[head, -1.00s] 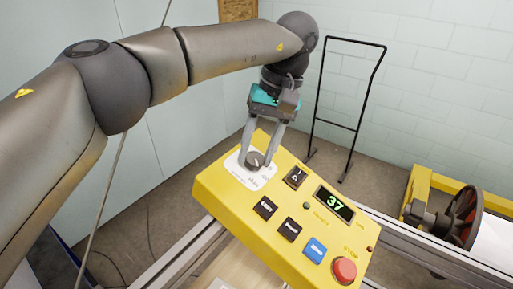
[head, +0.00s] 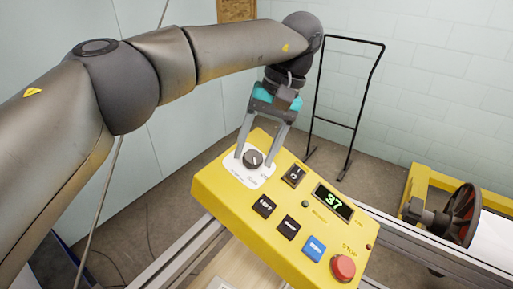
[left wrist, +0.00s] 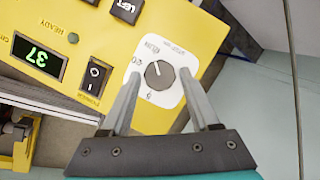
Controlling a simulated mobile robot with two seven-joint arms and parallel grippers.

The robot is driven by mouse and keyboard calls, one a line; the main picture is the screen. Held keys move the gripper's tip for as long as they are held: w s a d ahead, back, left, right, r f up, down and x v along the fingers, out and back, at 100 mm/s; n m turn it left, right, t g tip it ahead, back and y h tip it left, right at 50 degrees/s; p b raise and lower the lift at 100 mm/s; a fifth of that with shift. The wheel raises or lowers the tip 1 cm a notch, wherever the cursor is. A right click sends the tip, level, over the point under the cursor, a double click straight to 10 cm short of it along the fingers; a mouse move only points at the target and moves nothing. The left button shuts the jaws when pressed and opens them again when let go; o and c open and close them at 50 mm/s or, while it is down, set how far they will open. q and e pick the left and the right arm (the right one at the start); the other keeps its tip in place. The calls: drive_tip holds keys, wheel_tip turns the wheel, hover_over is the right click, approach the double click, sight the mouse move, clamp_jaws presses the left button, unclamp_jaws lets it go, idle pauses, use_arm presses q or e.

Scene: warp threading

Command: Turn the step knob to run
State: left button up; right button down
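The step knob (head: 252,160) is a round dark knob with a light pointer line, set on a white label plate on the yellow control box (head: 215,190). In the left wrist view the knob (left wrist: 159,75) has its pointer toward the top of the picture; the small label words are hard to read. My left gripper (head: 254,161) is open, with one finger on each side of the knob. The left wrist view shows clear gaps between the knob and both fingers (left wrist: 158,76). My right gripper is not in view.
The box also has a rocker switch (head: 294,175), a display reading 37 (head: 334,202), black buttons (head: 264,206), a blue button (head: 314,248) and a red stop button (head: 343,267). A black metal frame (head: 318,120) stands behind. A roller machine (head: 462,213) is at right.

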use_arm(q)
drive_tip(key=shift+o, duration=1)
drive_tip(key=shift+r, duration=0.1)
drive_tip(key=v, duration=0.7)
drive_tip(key=shift+r, duration=0.2)
drive_tip(key=shift+d+f, duration=0.1)
